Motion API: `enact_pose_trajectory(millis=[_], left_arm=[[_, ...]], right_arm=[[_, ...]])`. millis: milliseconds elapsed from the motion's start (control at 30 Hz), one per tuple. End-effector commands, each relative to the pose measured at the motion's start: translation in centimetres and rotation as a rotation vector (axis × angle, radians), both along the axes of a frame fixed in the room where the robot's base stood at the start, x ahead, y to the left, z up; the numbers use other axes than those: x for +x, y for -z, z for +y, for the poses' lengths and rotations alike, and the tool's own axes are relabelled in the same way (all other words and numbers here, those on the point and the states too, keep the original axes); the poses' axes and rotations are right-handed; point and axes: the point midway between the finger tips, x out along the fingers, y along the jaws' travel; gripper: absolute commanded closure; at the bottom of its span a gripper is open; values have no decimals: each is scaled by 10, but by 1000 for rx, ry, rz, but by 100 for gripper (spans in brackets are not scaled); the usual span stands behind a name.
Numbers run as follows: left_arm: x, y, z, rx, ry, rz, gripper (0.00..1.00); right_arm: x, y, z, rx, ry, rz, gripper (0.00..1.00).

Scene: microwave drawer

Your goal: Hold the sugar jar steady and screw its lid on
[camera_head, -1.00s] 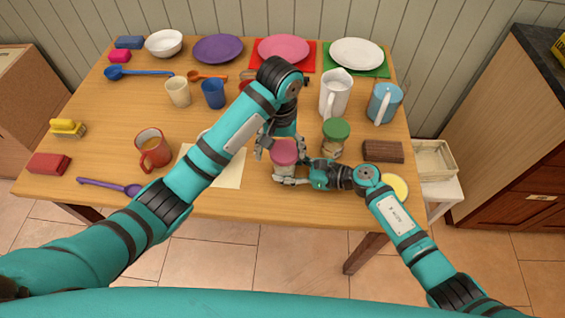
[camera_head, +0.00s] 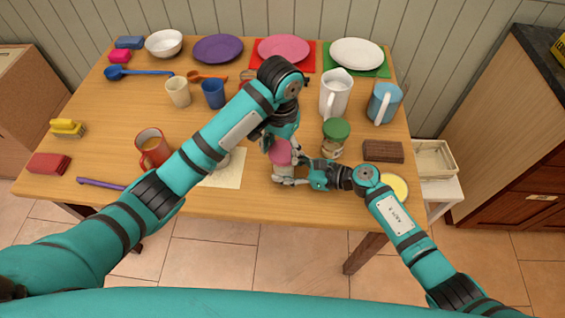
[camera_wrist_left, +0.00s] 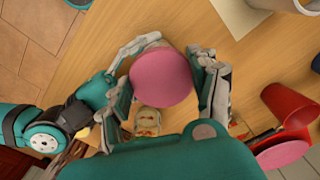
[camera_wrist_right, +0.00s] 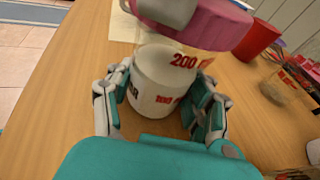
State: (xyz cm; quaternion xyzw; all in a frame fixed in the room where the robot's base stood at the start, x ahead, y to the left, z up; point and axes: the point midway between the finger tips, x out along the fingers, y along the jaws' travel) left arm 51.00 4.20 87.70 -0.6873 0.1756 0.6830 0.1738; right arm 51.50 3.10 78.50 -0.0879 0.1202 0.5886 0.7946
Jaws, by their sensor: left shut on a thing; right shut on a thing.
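The sugar jar (camera_wrist_right: 158,82) is clear with white contents and red markings, and stands upright on the table.
A green-lidded jar (camera_head: 335,138) stands close to the right, with a brown block (camera_head: 383,152) beyond it. A white jug (camera_head: 335,95) and a blue jug (camera_head: 384,103) stand behind. A red mug (camera_head: 152,148) is left of my left forearm. The table's front edge is near.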

Motion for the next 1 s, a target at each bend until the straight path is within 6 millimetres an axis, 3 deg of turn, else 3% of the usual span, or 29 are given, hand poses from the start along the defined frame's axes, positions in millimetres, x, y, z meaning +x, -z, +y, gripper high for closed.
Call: enact_pose_trajectory(millis=[33,533,833,867,1000], left_arm=[[0,3,8,21,61,9,77],[-2,4,6,17,609,15,77],[-5,5,3,8,689,19,77],[-5,5,3,8,689,19,35],[-4,4,3,7,688,16,19]], right_arm=[[5,0,-7,-5,16,-2,100],[6,1,-7,-7,19,-1,100],[6,1,-7,-6,20,0,100],[6,1,-7,-6,20,0,100],[6,1,-6,-7,17,-1,100]])
